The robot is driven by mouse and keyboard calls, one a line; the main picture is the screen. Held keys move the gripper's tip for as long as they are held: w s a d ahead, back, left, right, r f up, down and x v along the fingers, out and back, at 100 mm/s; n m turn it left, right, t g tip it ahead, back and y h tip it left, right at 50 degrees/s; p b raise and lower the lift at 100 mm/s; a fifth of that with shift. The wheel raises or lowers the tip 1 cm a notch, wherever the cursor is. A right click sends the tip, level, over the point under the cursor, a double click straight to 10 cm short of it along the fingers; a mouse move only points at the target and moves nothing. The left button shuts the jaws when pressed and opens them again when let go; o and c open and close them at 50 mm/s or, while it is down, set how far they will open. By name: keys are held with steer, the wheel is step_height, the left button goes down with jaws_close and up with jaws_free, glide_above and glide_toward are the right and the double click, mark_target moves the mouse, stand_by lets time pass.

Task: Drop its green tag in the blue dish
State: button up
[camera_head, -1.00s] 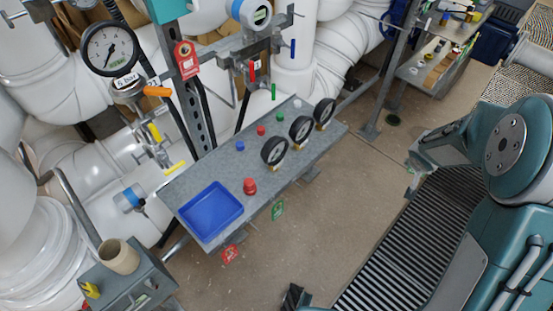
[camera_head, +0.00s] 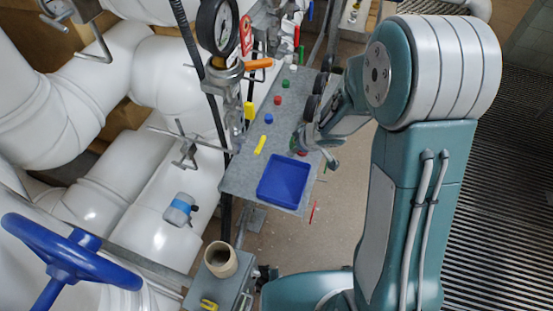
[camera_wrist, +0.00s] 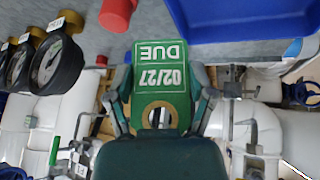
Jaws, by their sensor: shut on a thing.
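The green tag (camera_wrist: 165,78) reads "02/27 DUE" upside down in the wrist view. My gripper (camera_wrist: 160,98) is shut on it, a finger at each side. Whether the tag still touches the bench edge is unclear. The dish is empty and lies flat on the grey bench. Its side also shows at the top right of the wrist view (camera_wrist: 235,22).
A red knob (camera_wrist: 118,12) and dark gauges (camera_wrist: 52,64) stand along the bench (camera_head: 243,170). A beige cup (camera_head: 219,259) stands on a lower ledge. A red tag (camera_head: 313,212) hangs below the dish.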

steer(key=s+n, duration=0.1)
steer(key=s+a+n+g+y, duration=0.1)
steer(key=s, duration=0.1)
steer(key=s+a+f+n, duration=0.1)
steer(key=shift+s+a+y, duration=0.1)
steer(key=shift+s+y, duration=0.25)
steer(key=shift+y, duration=0.05)
steer(key=f, duration=0.1)
steer(key=a+f, duration=0.1)
steer(key=f, duration=0.2)
steer(key=shift+a+f, duration=0.35)
steer(key=shift+d+f, duration=0.15)
steer(key=shift+f, duration=0.05)
steer(key=shift+d+f, duration=0.15)
steer(key=shift+d, duration=0.3)
steer(key=o, duration=0.7)
steer(key=shift+a, duration=0.1)
steer(key=shift+o, duration=0.2)
steer(key=shift+a, duration=0.3)
steer(key=shift+d, duration=0.15)
